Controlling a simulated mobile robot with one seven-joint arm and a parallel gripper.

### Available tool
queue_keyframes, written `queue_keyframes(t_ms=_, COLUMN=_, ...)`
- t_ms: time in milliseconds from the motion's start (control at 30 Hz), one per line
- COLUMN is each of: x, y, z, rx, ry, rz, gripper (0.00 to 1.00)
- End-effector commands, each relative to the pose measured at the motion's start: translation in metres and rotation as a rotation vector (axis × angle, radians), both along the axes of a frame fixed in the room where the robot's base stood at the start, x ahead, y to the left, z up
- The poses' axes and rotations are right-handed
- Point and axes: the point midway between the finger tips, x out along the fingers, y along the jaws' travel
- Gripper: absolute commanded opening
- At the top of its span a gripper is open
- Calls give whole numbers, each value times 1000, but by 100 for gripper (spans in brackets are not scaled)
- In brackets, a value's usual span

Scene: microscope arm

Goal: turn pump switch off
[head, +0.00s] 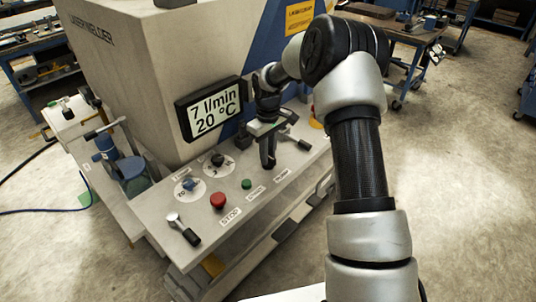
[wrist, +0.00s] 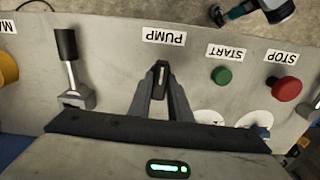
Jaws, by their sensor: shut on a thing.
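The pump switch (wrist: 161,72) is a small lever on the grey control panel (wrist: 120,50), beside the PUMP label (wrist: 164,36). In the wrist view my gripper (wrist: 160,85) reaches down to it, and its two dark fingers are shut on the switch, covering most of it. In the head view my gripper (head: 268,160) points down at the panel near the PUMP label (head: 281,175), and the switch is hidden behind the fingers. Whether the switch stands at on or off cannot be told.
A black-handled lever (head: 300,141) stands close beside my gripper. A green START button (head: 246,184), a red STOP button (head: 218,200), two round dials and another lever (head: 183,229) are along the panel. A display (head: 212,108) reads 7 l/min, 20 °C.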

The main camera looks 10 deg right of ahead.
Motion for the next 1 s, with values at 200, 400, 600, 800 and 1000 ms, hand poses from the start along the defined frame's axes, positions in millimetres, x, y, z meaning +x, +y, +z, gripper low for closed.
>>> queue_keyframes(t_ms=200, x=1, y=0, z=1, rx=0, ry=-1, rz=47, gripper=0)
queue_keyframes(t_ms=400, x=1, y=0, z=1, rx=0, ry=-1, rz=57, gripper=0)
queue_keyframes(t_ms=600, x=1, y=0, z=1, rx=0, ry=-1, rz=58, gripper=0)
queue_keyframes(t_ms=800, x=0, y=0, z=1, rx=0, ry=-1, rz=57, gripper=36)
queue_keyframes(t_ms=1000, x=0, y=0, z=0, rx=-1, ry=-1, rz=56, gripper=36)
